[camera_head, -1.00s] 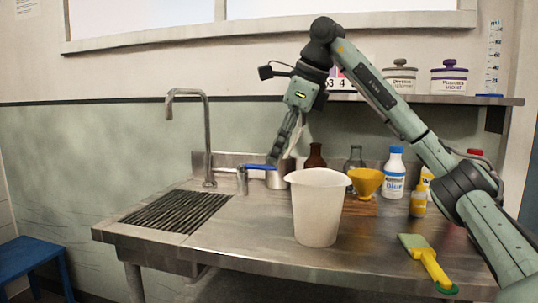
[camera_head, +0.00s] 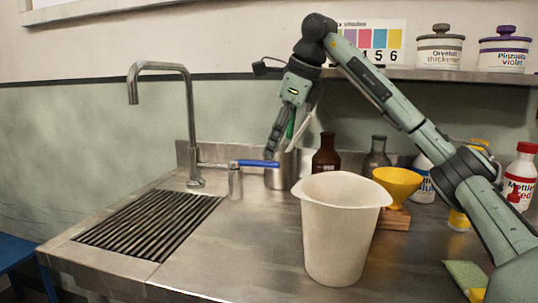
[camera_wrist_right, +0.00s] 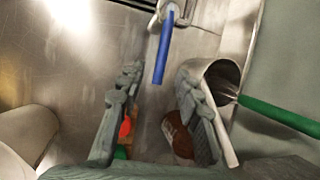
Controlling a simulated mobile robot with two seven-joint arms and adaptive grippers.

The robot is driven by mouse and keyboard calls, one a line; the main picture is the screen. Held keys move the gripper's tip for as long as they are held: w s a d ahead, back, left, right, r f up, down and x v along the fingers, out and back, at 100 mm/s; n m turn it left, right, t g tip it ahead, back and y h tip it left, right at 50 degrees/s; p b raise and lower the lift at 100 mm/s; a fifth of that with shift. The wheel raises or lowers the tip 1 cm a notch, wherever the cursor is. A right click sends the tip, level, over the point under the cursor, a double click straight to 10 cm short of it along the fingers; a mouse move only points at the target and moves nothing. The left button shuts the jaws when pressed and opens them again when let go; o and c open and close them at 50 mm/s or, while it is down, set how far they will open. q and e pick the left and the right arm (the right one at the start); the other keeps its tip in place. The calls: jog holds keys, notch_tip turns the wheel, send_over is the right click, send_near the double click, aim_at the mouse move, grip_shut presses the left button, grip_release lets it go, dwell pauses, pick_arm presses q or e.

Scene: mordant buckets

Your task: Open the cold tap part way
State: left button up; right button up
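The cold tap's blue lever (camera_head: 257,163) sits on a short metal valve (camera_head: 235,182) beside the tall bent spout (camera_head: 190,120). The lever points to the right in the head view. My right gripper (camera_head: 272,153) hangs above the lever's free end, fingers pointing down. In the right wrist view, its two fingers are spread with nothing held between them (camera_wrist_right: 158,78). The blue lever (camera_wrist_right: 163,52) shows beyond and between the fingertips there. I cannot tell whether a finger touches it. My left gripper is not in view.
A metal pot (camera_head: 277,178) with a green-handled tool stands close by the gripper. A large white bucket (camera_head: 335,240) stands in front. A brown bottle (camera_head: 326,155) and yellow funnel (camera_head: 396,182) are to the right. The drain grating (camera_head: 150,225) is clear.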

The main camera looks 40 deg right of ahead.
aim_at(269, 162)
jog(key=shift+x, duration=1.9)
jog(key=shift+r, duration=0.1)
grip_shut()
